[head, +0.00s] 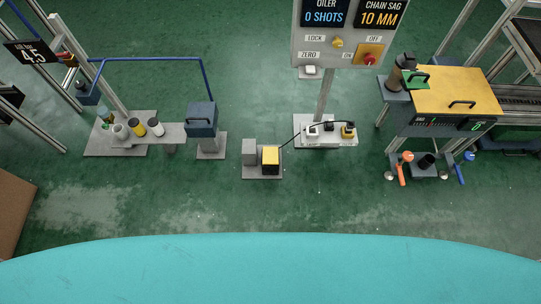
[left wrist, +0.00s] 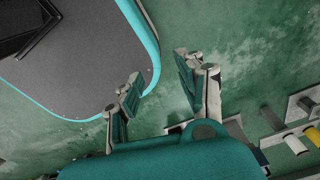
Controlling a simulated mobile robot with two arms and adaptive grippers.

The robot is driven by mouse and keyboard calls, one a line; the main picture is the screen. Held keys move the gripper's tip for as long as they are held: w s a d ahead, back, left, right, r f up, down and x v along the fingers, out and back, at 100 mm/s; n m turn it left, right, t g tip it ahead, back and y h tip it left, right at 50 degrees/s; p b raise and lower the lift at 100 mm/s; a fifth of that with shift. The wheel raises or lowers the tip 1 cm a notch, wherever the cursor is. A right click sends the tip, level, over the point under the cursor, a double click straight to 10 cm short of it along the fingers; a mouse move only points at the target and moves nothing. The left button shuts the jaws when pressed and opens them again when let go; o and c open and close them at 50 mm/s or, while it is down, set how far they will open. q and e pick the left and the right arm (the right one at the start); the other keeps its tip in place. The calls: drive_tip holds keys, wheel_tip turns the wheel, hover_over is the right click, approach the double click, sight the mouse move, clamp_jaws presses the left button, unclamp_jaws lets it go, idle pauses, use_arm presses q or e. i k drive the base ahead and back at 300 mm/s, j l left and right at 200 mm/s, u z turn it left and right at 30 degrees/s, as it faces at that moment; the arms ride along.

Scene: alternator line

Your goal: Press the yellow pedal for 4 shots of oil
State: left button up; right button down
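The yellow pedal (head: 270,157) sits on a small grey base plate (head: 262,175) on the floor, beside a grey block (head: 249,152). A black cable runs from near it up to the right, to the control post's foot. The panel (head: 338,40) above reads OILER 0 SHOTS and CHAIN SAG 10 MM. My right gripper is in neither view.
A bench (head: 172,133) with several small cylinders and a blue-grey box (head: 202,118) stand left of the pedal. A yellow-topped station (head: 456,92) stands at the right. Open green floor lies in front of the pedal. A brown panel (head: 12,208) is at the left edge.

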sight(269, 154)
drive_tip(key=i+l+u, duration=0.2)
drive_tip(key=i+l, duration=0.15)
drive_tip(key=l, duration=0.25)
drive_tip(key=i+l+u, duration=0.25)
drive_tip(key=l, duration=0.35)
drive_tip(key=i+l+u, duration=0.1)
drive_tip(key=i+l, duration=0.15)
drive_tip(key=i+l+u, duration=0.1)
drive_tip(key=l, duration=0.35)
